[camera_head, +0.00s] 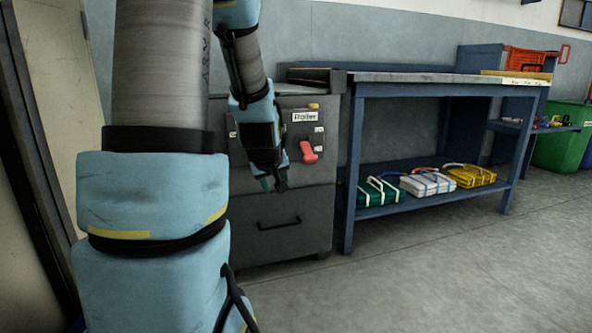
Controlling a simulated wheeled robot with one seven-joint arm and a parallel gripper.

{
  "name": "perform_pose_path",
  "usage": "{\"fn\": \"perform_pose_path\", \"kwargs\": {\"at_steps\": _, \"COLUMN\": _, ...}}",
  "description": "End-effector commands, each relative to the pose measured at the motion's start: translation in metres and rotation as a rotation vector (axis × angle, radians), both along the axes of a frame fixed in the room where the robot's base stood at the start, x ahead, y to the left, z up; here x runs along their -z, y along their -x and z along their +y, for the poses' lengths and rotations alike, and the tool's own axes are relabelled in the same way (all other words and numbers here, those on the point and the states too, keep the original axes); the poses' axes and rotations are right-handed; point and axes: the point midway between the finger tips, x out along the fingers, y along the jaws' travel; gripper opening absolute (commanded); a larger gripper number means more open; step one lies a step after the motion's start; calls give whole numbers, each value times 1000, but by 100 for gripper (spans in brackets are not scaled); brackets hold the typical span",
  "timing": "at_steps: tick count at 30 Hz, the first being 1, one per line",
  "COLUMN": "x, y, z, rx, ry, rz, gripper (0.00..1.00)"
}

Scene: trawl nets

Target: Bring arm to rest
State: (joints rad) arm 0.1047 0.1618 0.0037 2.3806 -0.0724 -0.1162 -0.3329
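My arm, in light blue padding and grey sleeve, fills the left of the head view. It bends at the top, and its far part hangs down in front of a grey cabinet. My gripper (274,186) is at the lower end, pointing down, dark and small. It appears left of the cabinet's red lever (308,152). I cannot tell whether its fingers are open or shut, and I see nothing held in it. Whether it touches the cabinet is unclear.
The grey cabinet (300,205) labelled "Roller" stands close behind my gripper. A blue workbench (420,92) stands to its right, with green, white and yellow bundles on its lower shelf. A green bin (558,150) is at far right. The floor (450,270) in front is clear.

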Motion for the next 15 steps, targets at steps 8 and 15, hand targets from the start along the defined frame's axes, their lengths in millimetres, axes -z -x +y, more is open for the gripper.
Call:
{"fn": "perform_pose_path", "kwargs": {"at_steps": 8, "x": -2, "y": 148, "z": 10, "rx": 302, "ry": -185, "rz": 447, "gripper": 46}}
{"fn": "perform_pose_path", "kwargs": {"at_steps": 15, "x": -43, "y": 184, "z": 14, "rx": 381, "ry": -216, "rz": 554, "gripper": 46}}
